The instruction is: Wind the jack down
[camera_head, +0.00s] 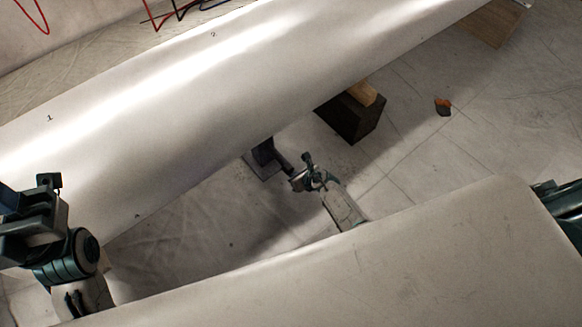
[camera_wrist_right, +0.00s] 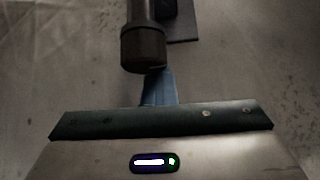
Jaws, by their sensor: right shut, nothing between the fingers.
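The jack (camera_head: 264,152) stands on a flat plate on the floor, its upper part hidden under the long pale body. A dark round bar end (camera_wrist_right: 143,45), seemingly the jack's handle, shows in the right wrist view with part of the base plate (camera_wrist_right: 184,25) beyond it. My right gripper (camera_head: 294,180) is close to the jack's near side. Its blue fingers (camera_wrist_right: 158,88) are shut and empty, just beside or below the bar end; contact cannot be told. My left gripper (camera_head: 12,200) is at the left edge, partly cut off, its opening unclear.
The long pale body (camera_head: 200,110), marked with numbers, spans the view above the floor. A dark block (camera_head: 350,118) topped with wood (camera_head: 362,93) stands right of the jack. A small orange-brown object (camera_head: 443,106) lies on the sheeted floor. Open floor lies to the right.

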